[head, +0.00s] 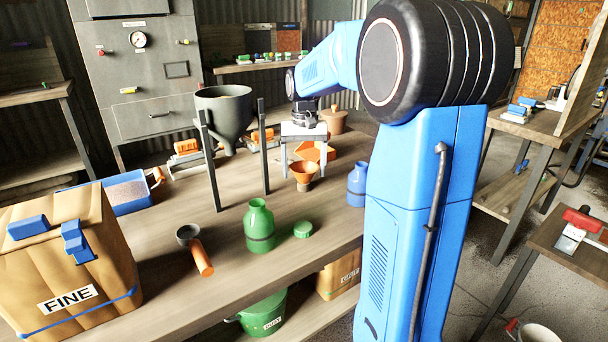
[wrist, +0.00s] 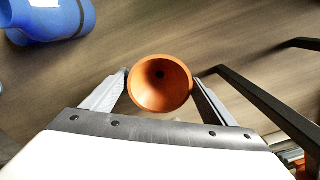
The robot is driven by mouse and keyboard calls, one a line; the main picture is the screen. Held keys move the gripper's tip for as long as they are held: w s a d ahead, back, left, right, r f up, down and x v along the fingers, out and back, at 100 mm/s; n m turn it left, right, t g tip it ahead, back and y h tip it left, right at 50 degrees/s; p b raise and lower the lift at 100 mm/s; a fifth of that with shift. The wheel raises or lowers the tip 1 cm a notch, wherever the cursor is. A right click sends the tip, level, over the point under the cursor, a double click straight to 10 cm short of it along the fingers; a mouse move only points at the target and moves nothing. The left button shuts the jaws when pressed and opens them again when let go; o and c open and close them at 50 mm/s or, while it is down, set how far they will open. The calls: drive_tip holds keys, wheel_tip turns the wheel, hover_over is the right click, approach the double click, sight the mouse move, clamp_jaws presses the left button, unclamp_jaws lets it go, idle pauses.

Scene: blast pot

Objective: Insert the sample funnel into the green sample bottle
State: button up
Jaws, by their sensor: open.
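The orange sample funnel (head: 303,172) stands on the table, just below my gripper (head: 303,158), with a brown part under its cone. In the wrist view the funnel (wrist: 160,84) shows from above, its mouth between the two fingers of my gripper (wrist: 162,76). The fingers are open, one on each side. I cannot tell whether either finger touches the rim. The green sample bottle (head: 259,226) stands upright nearer the table's front edge, left of the funnel. A green cap (head: 303,229) lies on the table beside it.
A blue bottle (head: 357,184) stands right of the funnel, also in the wrist view (wrist: 45,20). The grey hopper (head: 224,112) on dark posts (head: 263,147) stands left of my gripper.

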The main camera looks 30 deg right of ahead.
drive_tip(key=c, duration=0.8)
drive_tip(key=shift+o, duration=0.2)
drive_tip(key=shift+r, duration=2.9)
